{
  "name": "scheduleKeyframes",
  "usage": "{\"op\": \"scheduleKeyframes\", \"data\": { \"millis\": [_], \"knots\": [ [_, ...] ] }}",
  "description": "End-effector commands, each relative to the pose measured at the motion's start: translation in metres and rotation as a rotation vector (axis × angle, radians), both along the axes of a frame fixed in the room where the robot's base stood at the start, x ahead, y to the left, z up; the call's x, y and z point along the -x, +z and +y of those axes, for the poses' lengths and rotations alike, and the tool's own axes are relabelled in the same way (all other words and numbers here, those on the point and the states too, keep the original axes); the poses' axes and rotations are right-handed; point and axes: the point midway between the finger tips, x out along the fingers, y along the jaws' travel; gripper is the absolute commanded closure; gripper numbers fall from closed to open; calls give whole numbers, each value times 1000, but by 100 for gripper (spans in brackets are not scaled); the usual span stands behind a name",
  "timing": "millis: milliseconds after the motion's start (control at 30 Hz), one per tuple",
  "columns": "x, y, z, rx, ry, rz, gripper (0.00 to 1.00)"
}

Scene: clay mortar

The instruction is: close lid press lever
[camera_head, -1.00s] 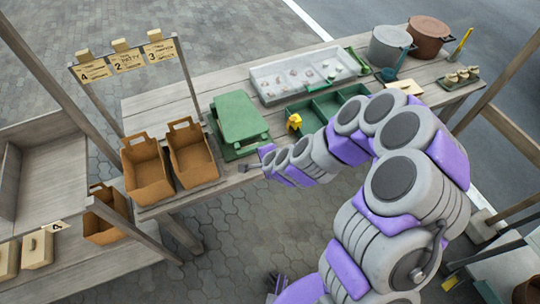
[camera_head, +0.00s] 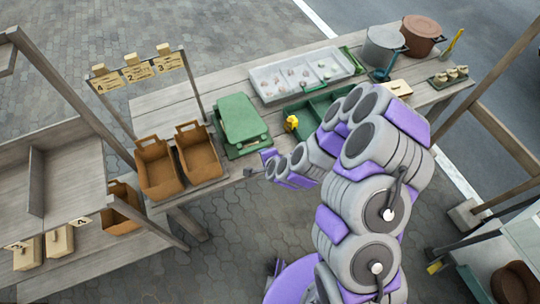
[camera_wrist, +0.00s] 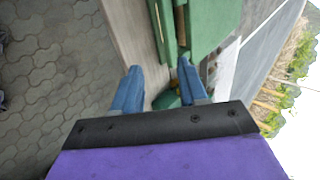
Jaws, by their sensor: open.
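The green press (camera_head: 240,119) stands on the wooden table, with its flat green lid lying low over its base. Its green body also shows in the wrist view (camera_wrist: 212,22), at the top beyond my fingers. I cannot clearly tell the lever apart from the green parts at the press's front edge. My gripper (camera_wrist: 160,82) is open, with two blue fingers apart and nothing between them. In the head view my gripper (camera_head: 268,158) is at the table's front edge, just right of and in front of the press.
Two brown boxes (camera_head: 198,150) stand left of the press. A yellow object (camera_head: 291,123) and a green divided tray (camera_head: 312,104) are to its right. A clear tray (camera_head: 300,76) lies behind. A grey pot (camera_head: 384,46) and a brown pot (camera_head: 421,33) stand at the far right.

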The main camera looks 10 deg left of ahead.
Motion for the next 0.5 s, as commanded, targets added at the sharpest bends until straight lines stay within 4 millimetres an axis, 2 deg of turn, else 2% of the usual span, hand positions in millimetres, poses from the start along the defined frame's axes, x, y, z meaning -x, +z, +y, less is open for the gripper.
{"op": "scheduleKeyframes", "data": {
  "millis": [33, 500],
  "knots": [
    [3, 7, -2, 2, -1, 4, 57],
    [21, 30, -17, 1, 1, 7, 57]
  ]
}}
